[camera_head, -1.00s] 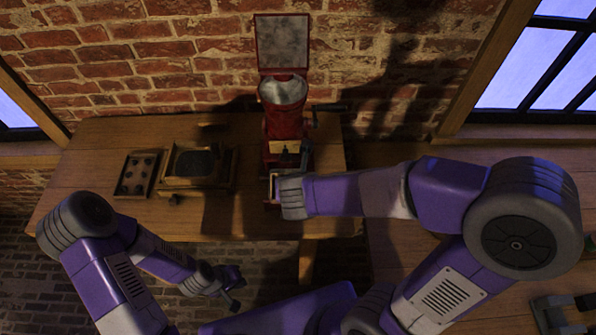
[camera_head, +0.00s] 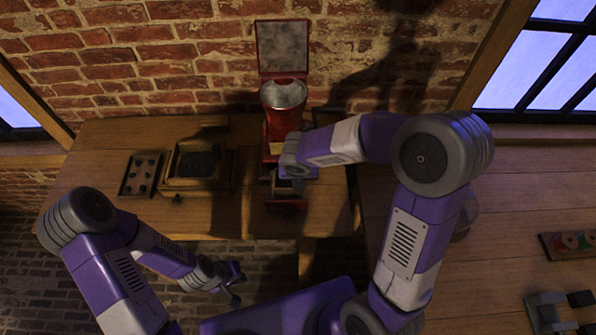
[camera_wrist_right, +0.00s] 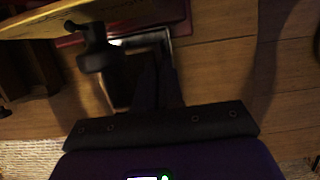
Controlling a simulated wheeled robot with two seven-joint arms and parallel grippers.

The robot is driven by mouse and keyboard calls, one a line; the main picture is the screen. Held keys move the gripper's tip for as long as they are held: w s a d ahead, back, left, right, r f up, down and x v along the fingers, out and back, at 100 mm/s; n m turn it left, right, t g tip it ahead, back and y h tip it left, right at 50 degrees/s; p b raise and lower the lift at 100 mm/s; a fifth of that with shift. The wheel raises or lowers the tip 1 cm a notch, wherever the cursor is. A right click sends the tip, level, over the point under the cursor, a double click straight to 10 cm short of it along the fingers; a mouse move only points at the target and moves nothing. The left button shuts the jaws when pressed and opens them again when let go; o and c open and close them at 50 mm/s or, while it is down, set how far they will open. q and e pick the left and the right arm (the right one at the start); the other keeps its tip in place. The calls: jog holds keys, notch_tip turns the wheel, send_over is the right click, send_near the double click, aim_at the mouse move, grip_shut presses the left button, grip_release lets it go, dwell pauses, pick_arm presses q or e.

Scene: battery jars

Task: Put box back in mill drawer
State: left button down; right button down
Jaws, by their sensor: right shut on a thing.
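The red mill (camera_head: 279,122) stands at the back of the wooden bench with its lid raised and a grey hopper on top. Its drawer (camera_head: 287,205) sticks out at the front, low down. My right gripper (camera_head: 288,172) is just above the drawer, close against the mill front, its fingers mostly hidden by its own wrist. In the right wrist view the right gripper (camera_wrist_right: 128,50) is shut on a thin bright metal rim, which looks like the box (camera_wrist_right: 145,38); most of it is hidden. My left gripper (camera_head: 235,280) hangs empty before the bench, its jaws small and dark.
A wooden box with a dark top (camera_head: 197,165) and a dark tray of several round pieces (camera_head: 141,175) stand left of the mill. Another table is at the right, with a tray of coloured round things (camera_head: 570,245).

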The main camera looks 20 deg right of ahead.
jog(key=shift+f+b, duration=0.55)
jog(key=shift+f, duration=0.35)
jog(key=shift+f, duration=0.15)
jog(key=c, duration=1.3)
grip_release()
jog(key=shift+w, duration=0.1)
jog(key=shift+d, duration=0.1)
